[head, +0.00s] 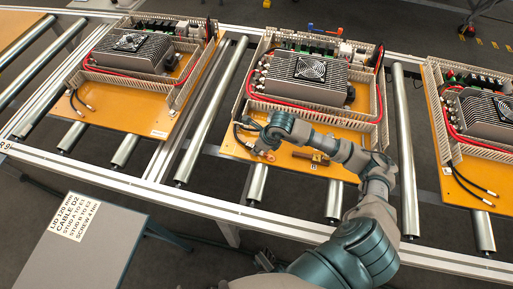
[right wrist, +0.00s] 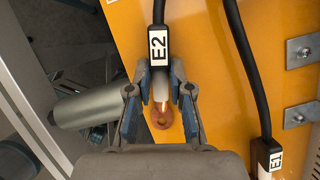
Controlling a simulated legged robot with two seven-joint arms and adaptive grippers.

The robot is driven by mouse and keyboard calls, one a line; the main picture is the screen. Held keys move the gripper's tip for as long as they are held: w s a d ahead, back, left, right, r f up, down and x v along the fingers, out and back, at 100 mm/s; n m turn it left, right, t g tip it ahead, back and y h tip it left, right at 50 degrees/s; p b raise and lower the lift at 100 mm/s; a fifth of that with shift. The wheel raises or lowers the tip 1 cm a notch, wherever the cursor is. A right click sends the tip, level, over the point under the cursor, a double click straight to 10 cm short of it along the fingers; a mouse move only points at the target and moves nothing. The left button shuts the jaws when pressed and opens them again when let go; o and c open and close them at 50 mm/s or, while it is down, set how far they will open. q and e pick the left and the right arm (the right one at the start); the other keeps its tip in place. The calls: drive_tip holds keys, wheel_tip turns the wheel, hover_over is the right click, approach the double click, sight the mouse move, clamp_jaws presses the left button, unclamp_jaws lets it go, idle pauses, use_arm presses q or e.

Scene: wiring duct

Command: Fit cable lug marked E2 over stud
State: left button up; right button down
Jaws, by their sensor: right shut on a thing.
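The E2 cable (right wrist: 158,46) is black with a white E2 label and ends in a copper ring lug (right wrist: 162,117). My right gripper (right wrist: 162,85) is shut on this cable end just below the label; the lug's ring shows between its fingers. In the head view my right gripper (head: 263,151) is low over the left front of the middle orange board (head: 290,163). A second black cable labelled E1 (right wrist: 276,161) lies to the right in the wrist view. A small brown block (head: 311,155) sits on the board right of the gripper. My left gripper is not in view.
The middle board carries a grey finned unit with a fan (head: 309,70) inside beige slotted duct (head: 255,100). Similar boards stand left and right on the roller conveyor (head: 257,183). Metal brackets (right wrist: 302,50) are beside the E1 cable. A printed card (head: 75,217) lies front left.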

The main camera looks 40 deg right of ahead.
drive_tip(key=shift+r, duration=0.45)
drive_tip(key=r, duration=0.2)
drive_tip(key=shift+s+a+r+p, duration=0.25)
drive_tip(key=shift+r+p, duration=0.1)
drive_tip(key=shift+r, duration=0.05)
drive_tip(key=s+a, duration=0.6)
drive_tip(key=shift+r, duration=0.35)
use_arm(q)
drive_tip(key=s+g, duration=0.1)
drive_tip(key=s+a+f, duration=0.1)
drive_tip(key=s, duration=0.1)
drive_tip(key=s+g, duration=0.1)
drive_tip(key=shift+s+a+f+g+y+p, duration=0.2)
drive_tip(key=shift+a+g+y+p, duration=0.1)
drive_tip(key=shift+p, duration=0.1)
use_arm(e)
drive_tip(key=s+a, duration=0.4)
drive_tip(key=s, duration=0.1)
drive_tip(key=shift+a+r, duration=0.3)
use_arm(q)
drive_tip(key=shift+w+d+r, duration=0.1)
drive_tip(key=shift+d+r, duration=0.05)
use_arm(e)
drive_tip(key=shift+d, duration=0.1)
